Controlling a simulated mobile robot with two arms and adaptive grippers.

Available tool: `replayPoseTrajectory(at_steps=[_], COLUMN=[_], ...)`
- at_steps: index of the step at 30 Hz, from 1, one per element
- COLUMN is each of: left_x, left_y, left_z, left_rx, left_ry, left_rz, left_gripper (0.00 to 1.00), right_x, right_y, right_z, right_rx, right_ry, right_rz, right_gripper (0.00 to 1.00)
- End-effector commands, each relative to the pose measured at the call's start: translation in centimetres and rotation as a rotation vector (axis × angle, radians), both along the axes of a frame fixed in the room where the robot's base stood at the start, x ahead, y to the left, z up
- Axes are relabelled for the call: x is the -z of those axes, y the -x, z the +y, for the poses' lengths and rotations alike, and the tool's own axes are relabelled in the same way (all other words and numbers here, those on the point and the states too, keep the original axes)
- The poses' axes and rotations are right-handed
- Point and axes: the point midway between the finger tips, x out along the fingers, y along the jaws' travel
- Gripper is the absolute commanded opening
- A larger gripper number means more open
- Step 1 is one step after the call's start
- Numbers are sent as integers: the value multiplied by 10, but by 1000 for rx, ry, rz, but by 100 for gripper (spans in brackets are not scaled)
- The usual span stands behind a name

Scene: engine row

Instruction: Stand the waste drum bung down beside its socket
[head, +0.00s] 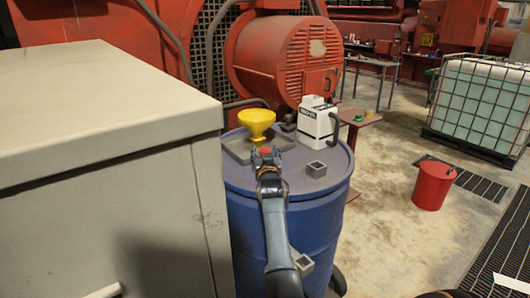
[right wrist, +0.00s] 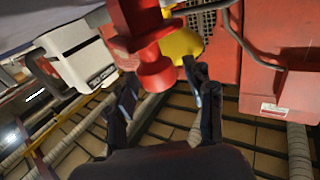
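The red bung (head: 266,152) shows small between the fingertips of my right gripper (head: 266,156), over the lid of the blue waste drum (head: 240,184). In the right wrist view the bung (right wrist: 148,58) is large and upside down, its round knob just ahead of and between the fingertips (right wrist: 160,78). The fingers stand apart, with gaps at the knob. The bung's foot is out of that view, so I cannot tell what it rests on. A grey square block with a dark opening (head: 316,169), possibly the socket, sits on the lid to the right. My left gripper is not in view.
A yellow funnel (head: 257,122) stands in a grey tray (head: 237,150) behind the gripper, with a white jug (head: 316,124) to its right. A pale cabinet (head: 110,170) fills the left. A red bucket (head: 432,187) stands on open floor at the right.

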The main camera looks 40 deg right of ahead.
Motion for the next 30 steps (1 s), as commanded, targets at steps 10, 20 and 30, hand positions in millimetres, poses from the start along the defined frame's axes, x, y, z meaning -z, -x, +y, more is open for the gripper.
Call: replayPoseTrajectory(at_steps=[10, 20, 30], left_x=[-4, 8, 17], left_y=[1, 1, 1], left_z=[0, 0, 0], left_rx=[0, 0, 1], left_ry=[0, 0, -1], left_rz=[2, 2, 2], left_gripper=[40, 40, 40], right_x=[-2, -5, -7], right_y=[7, 54, 90], right_z=[7, 43, 71], right_rx=[-1, -1, -1], right_ry=[-5, -3, -3], right_rz=[14, 8, 7], right_gripper=[53, 53, 53])
